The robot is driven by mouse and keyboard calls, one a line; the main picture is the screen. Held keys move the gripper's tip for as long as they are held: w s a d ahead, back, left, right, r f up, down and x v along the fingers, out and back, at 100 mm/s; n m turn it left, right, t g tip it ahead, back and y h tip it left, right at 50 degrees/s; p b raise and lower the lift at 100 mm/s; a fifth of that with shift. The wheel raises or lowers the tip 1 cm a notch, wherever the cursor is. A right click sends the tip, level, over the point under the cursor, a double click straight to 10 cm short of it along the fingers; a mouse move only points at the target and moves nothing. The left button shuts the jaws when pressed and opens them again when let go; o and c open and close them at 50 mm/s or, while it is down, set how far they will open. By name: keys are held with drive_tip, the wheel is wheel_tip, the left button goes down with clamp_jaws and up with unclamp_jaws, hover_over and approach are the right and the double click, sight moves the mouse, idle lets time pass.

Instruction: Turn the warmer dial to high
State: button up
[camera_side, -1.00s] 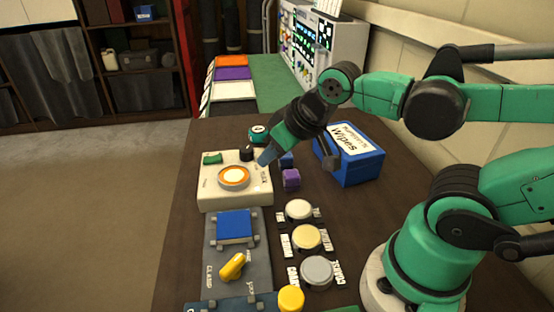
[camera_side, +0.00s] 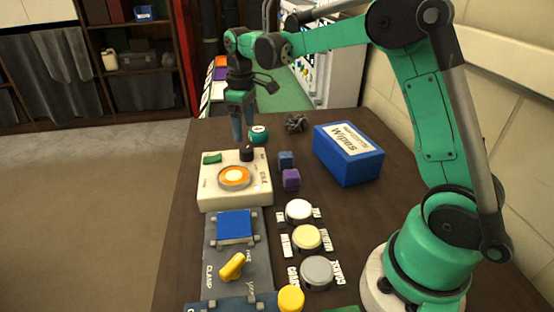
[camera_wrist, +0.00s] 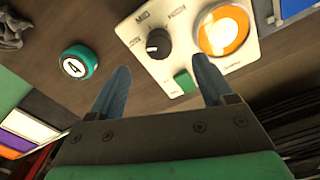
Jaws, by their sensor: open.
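The warmer (camera_side: 211,190) is a cream box with an orange and white round plate (camera_side: 235,177) on top. Its black dial (camera_side: 247,153) stands at the back right corner, and shows in the wrist view (camera_wrist: 159,44) among printed labels including MID. A white mark on the dial lies on its left side in the wrist view, away from the HIGH label. My gripper (camera_side: 242,138) points down, just behind the dial in the side view. In the wrist view its blue fingers (camera_wrist: 160,88) are apart and empty, with the dial beyond them.
A green switch (camera_wrist: 183,81) sits on the warmer near the dial. Blue and purple cubes (camera_side: 291,180), a dark crumpled thing (camera_side: 294,123) and a blue wipes box (camera_side: 348,160) stand to the right. Clamp panel and buttons (camera_side: 307,237) lie nearer.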

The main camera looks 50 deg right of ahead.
sight(246, 149)
drive_tip(key=shift+w+f, duration=0.1)
drive_tip(key=shift+f, duration=2.8)
clamp_jaws()
